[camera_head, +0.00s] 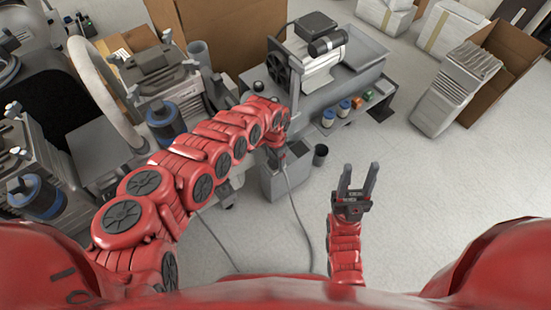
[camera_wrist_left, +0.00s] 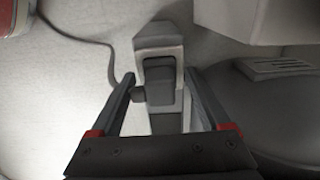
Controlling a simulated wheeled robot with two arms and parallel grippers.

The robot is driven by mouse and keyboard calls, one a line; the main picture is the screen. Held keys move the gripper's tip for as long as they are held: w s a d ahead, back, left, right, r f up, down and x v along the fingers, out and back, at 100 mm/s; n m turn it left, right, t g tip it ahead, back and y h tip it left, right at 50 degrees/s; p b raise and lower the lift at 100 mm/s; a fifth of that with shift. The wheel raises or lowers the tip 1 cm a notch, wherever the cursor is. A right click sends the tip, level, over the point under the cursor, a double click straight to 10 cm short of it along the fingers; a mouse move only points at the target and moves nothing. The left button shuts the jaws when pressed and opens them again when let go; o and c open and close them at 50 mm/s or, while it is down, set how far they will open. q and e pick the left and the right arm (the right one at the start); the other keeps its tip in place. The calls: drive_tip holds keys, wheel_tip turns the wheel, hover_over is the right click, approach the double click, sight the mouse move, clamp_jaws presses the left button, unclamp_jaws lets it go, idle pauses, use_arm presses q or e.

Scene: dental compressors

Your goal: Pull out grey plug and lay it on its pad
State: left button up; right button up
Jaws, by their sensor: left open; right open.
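My left gripper (camera_head: 293,95) reaches the front of the grey bench unit at top centre in the head view, partly hidden by its own arm. In the left wrist view its two fingers (camera_wrist_left: 160,98) are open, one on each side of a grey block that looks like the grey plug (camera_wrist_left: 160,82). That plug sits against a lighter housing (camera_wrist_left: 160,45). I cannot tell whether the fingers touch it. My right gripper (camera_head: 357,183) is open and empty above the floor, fingers pointing up the picture. I cannot make out the pad.
Floor at lower right is clear.

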idle(0.5)
use_arm(q)
clamp_jaws()
drive_tip(key=shift+r, duration=0.2)
idle(0.3)
drive_tip(key=shift+r+p, duration=2.85)
drive_tip(key=shift+p, duration=0.05)
